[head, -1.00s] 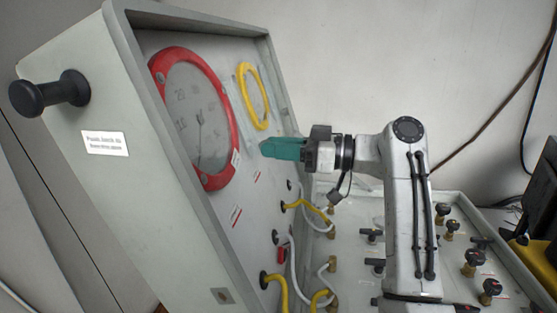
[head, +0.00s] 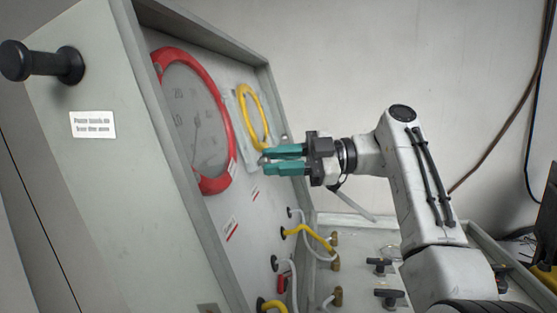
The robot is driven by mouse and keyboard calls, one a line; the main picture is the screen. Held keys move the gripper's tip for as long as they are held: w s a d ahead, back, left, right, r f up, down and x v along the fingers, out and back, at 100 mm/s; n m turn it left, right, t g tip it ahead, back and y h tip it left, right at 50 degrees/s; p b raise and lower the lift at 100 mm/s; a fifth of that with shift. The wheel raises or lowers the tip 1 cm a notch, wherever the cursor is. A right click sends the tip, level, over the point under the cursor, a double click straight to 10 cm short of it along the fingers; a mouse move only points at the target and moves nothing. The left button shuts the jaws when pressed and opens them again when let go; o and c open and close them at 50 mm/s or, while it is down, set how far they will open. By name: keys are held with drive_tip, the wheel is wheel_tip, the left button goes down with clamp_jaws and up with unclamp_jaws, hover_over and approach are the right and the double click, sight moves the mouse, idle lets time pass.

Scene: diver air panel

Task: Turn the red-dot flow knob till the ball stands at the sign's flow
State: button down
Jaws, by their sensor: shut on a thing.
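My gripper (head: 266,161), with two teal fingers, reaches in from the right to the sloping grey panel. Its fingers show a narrow gap and are shut on a small grey knob at their tips, just below the yellow ring. The knob is mostly hidden by the fingers, and I cannot see a red dot on it. A pale, see-through strip (head: 241,128) runs beside the yellow ring; I cannot make out a ball or a scale there. Small white labels with red print (head: 231,229) sit lower on the panel; their text is too small to read.
A large red-rimmed gauge (head: 198,125) and a yellow ring (head: 239,108) are on the panel. Yellow and white hoses (head: 310,232) loop below my gripper. Black-handled valves (head: 380,265) stand on the lower deck. A black handle (head: 45,63) juts from the case's left side.

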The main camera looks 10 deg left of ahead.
drive_tip(key=shift+w+r+n+g+h+p, duration=0.15)
drive_tip(key=shift+n+g+h+p, duration=0.25)
drive_tip(key=shift+n+p, duration=0.9)
drive_tip(key=shift+n, duration=0.4)
drive_tip(key=c, duration=0.9)
unclamp_jaws()
drive_tip(key=shift+c, duration=0.2)
